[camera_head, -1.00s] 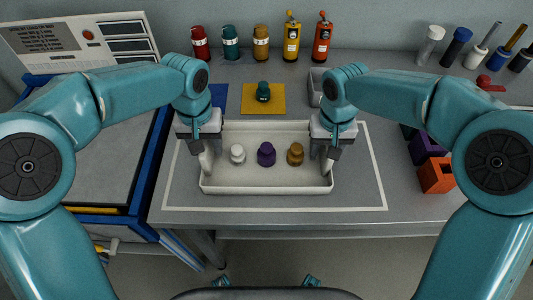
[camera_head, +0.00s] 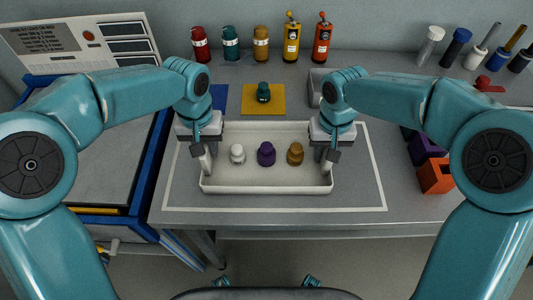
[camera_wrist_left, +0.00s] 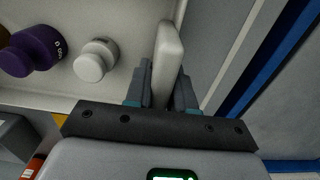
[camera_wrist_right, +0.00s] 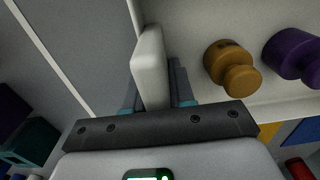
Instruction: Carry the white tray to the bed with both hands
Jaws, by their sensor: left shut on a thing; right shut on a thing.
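The white tray (camera_head: 265,187) lies on the grey table inside a pale outlined rectangle. It holds a white weight (camera_head: 237,154), a purple weight (camera_head: 266,153) and a brown weight (camera_head: 295,153) in a row. My left gripper (camera_head: 205,160) is shut on the tray's left end wall, which stands between its fingers in the left wrist view (camera_wrist_left: 168,60). My right gripper (camera_head: 327,160) is shut on the right end wall, also seen in the right wrist view (camera_wrist_right: 150,65). I cannot tell any gap under the tray.
The bed (camera_head: 113,165), grey with blue edges, is left of the table. A yellow mat (camera_head: 276,101) bears a teal weight (camera_head: 263,92) behind the tray. An orange box (camera_head: 436,177) and purple box (camera_head: 427,147) stand right. Several bottles line the back.

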